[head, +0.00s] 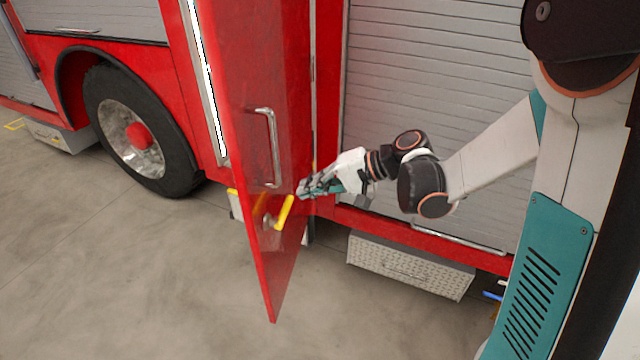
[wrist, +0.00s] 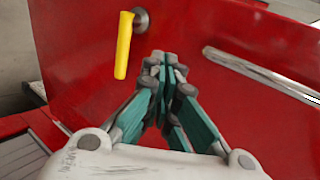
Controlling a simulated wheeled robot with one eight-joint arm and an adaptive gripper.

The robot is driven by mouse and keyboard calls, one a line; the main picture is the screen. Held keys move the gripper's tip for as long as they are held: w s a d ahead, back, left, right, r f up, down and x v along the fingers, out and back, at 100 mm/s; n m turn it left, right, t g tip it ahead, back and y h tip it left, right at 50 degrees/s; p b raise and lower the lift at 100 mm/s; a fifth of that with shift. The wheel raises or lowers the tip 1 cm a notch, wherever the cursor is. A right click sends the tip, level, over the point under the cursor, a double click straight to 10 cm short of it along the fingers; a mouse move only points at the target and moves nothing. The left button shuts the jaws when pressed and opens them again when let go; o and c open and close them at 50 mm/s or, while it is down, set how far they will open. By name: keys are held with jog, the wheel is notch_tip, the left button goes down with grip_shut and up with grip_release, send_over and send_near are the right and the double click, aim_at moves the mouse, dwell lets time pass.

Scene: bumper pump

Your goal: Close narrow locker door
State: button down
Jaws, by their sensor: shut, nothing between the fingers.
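The narrow locker door (head: 258,90) is a tall red panel on the fire truck. It stands open, swung out toward me. Its outer face carries a metal grab handle (head: 272,148) and a yellow lever (head: 284,212) lower down. My gripper (head: 302,190) is shut and empty, at the right side of the door, close to its face near the yellow lever. In the wrist view my shut fingertips (wrist: 166,62) point at the red door face (wrist: 200,30), between the yellow lever (wrist: 124,45) on the left and the metal handle (wrist: 265,74) on the right. I cannot tell whether they touch it.
Grey roller shutters (head: 435,100) flank the door on the truck's side. A metal tread-plate step box (head: 410,265) sits low at right. A large wheel (head: 140,130) is at left. The concrete floor (head: 130,270) in front is clear.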

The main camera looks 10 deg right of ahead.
aim_at(266, 193)
jog(key=x, duration=0.4)
jog(key=r+b+x, duration=0.1)
jog(key=x, duration=0.2)
jog(key=shift+w+a+r, duration=0.1)
jog(key=shift+a+r, duration=0.05)
jog(key=shift+a, duration=0.2)
jog(key=shift+w+a, duration=0.3)
jog(key=shift+a, duration=0.2)
